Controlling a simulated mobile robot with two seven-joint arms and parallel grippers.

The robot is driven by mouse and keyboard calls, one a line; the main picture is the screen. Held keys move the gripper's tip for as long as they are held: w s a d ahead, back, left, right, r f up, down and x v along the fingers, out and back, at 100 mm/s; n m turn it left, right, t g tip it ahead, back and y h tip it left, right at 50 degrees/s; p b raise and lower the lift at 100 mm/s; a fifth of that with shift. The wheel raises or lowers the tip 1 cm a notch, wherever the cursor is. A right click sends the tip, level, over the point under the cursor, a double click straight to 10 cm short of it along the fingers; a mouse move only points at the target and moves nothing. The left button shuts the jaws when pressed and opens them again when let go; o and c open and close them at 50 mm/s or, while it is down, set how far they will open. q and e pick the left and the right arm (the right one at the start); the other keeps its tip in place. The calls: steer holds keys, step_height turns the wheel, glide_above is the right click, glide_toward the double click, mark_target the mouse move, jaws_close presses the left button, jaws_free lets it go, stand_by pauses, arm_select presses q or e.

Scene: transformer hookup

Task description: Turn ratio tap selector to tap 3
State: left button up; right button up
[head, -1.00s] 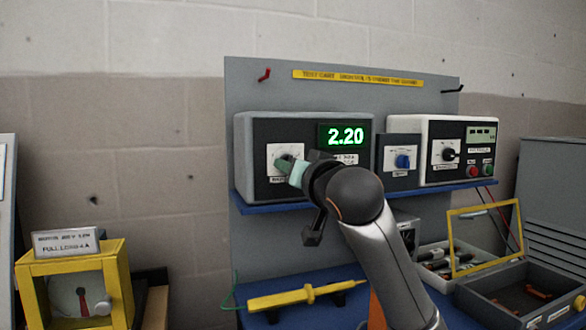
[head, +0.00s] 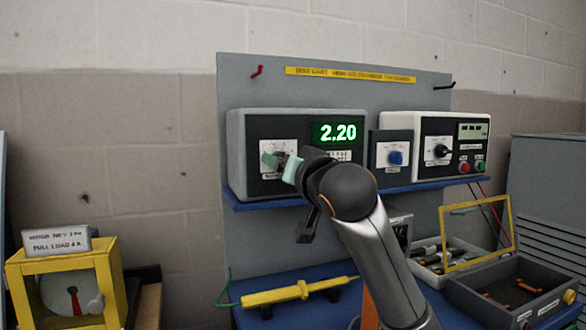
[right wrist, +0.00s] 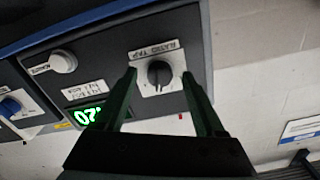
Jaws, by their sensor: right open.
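The ratio tap selector is a dark round knob (right wrist: 159,74) on a white plate labelled RATIO TAP, seen upside down in the right wrist view. In the head view its white plate (head: 266,148) is on the left of the grey meter box (head: 240,150), partly hidden by my right gripper (head: 279,164). In the right wrist view my right gripper (right wrist: 159,76) is open, with one green fingertip on each side of the knob. Whether the fingers touch it, and which tap it points to, I cannot tell. My left gripper is not in view.
The box display (head: 338,133) reads 2.20. A blue-knob module (head: 396,157) and a white instrument (head: 400,130) stand to the right on the blue shelf (head: 260,204). A pale round knob (right wrist: 62,62) is beside the selector. A yellow probe (head: 298,292) lies below.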

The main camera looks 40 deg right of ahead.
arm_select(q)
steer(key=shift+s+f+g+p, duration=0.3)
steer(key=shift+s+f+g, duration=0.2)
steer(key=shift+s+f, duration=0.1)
arm_select(e)
steer(key=v, duration=1.2)
steer(key=shift+s, duration=0.2)
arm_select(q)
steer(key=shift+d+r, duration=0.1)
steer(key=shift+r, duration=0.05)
arm_select(e)
steer(key=shift+f, duration=0.1)
